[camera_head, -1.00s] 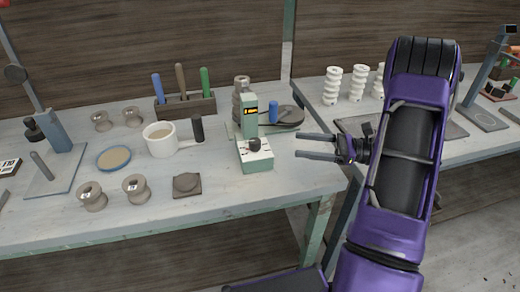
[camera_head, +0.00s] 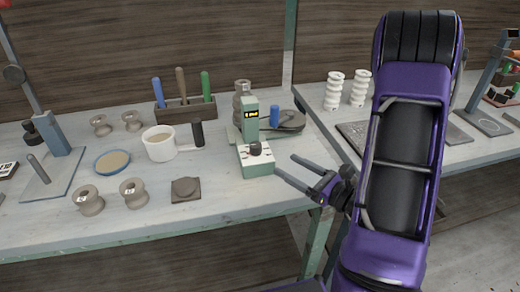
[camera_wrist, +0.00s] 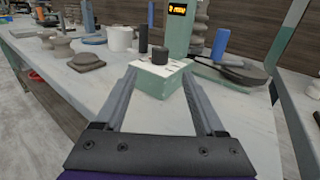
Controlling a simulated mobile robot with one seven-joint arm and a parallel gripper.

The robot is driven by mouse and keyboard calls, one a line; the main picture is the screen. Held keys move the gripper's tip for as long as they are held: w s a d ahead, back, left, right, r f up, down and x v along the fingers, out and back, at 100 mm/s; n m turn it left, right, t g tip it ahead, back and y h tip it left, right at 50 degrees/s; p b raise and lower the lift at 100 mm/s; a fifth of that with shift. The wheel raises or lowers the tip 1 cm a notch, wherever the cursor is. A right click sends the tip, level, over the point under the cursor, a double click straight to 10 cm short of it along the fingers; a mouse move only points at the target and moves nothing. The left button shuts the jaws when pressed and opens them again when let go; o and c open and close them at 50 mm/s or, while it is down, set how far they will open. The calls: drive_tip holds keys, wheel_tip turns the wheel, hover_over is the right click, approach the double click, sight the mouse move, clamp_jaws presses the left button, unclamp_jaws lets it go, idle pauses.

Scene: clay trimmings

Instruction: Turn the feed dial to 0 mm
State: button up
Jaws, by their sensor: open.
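The feed dial (camera_head: 255,148) is a dark round knob on the white sloped top of a small green machine (camera_head: 256,168). A small lit display (camera_head: 251,114) sits on the machine's upright; its digits are too small to read surely. In the wrist view the dial (camera_wrist: 160,55) stands ahead, beyond the fingertips. My gripper (camera_head: 284,167) is open and empty, just to the right of and in front of the machine, apart from the dial. In the wrist view my gripper (camera_wrist: 162,80) has its fingers spread, with the machine's base showing between and beyond them.
A blue-handled round plate (camera_head: 290,121) is behind the machine. A white mug (camera_head: 159,145), a dark block (camera_head: 186,189) and several spools (camera_head: 88,198) stand to the left. A tool rack (camera_head: 185,109) is at the back. The bench's front right (camera_head: 240,205) is clear.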

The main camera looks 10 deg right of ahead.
sight(260, 150)
drive_tip(key=x, duration=1)
drive_tip(key=shift+w+a, duration=0.3)
clamp_jaws()
